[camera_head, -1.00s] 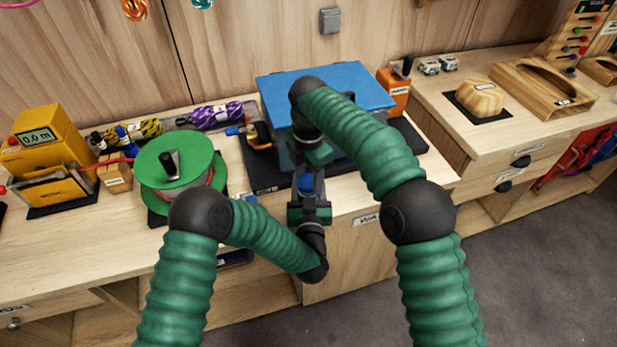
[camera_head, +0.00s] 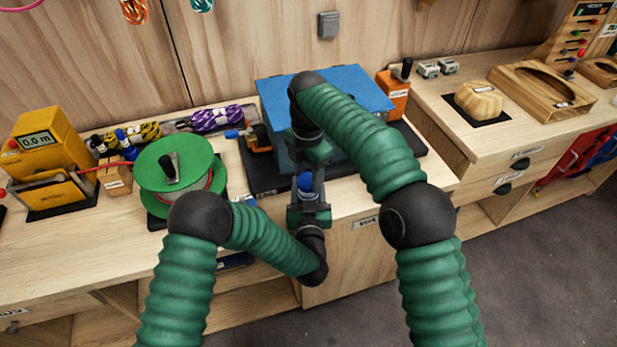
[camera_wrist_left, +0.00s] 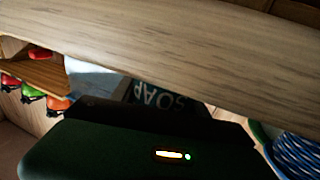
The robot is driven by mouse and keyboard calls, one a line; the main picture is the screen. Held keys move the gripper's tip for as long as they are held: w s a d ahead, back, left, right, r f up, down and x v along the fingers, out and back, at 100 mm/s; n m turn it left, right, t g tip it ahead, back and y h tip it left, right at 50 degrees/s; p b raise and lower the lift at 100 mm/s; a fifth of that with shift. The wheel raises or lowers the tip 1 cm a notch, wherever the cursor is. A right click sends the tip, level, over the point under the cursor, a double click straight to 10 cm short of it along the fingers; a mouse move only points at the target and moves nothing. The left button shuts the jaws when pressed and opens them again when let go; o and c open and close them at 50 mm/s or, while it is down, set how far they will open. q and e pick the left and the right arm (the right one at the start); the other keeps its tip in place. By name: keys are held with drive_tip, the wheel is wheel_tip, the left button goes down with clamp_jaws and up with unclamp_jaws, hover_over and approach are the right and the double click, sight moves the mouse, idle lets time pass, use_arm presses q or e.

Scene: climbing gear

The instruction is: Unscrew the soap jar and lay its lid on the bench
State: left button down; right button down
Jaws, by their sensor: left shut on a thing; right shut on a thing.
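The soap jar shows a blue top, its lid (camera_head: 306,182), in the head view between my two grippers, in front of the blue box. My right gripper (camera_head: 308,172) reaches down from behind and is shut on the lid. My left gripper (camera_head: 308,203) comes from the front and is shut on the jar; the jar's body is mostly hidden by the grippers. In the left wrist view, part of the jar (camera_wrist_left: 165,96) shows with SOAP lettering upside down, just beyond the dark gripper housing. Whether the lid is loose cannot be seen.
The bench (camera_head: 105,240) has bare wood at its front left. A blue box (camera_head: 350,88) on a black mat (camera_head: 262,180) stands behind the grippers. A green reel (camera_head: 165,165) and a yellow meter (camera_head: 45,150) stand left. An orange block (camera_head: 396,95) stands right of the box.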

sight(308, 180)
drive_tip(key=shift+r, duration=0.35)
drive_tip(key=shift+r, duration=2)
use_arm(q)
drive_tip(key=shift+c, duration=2.4)
unclamp_jaws()
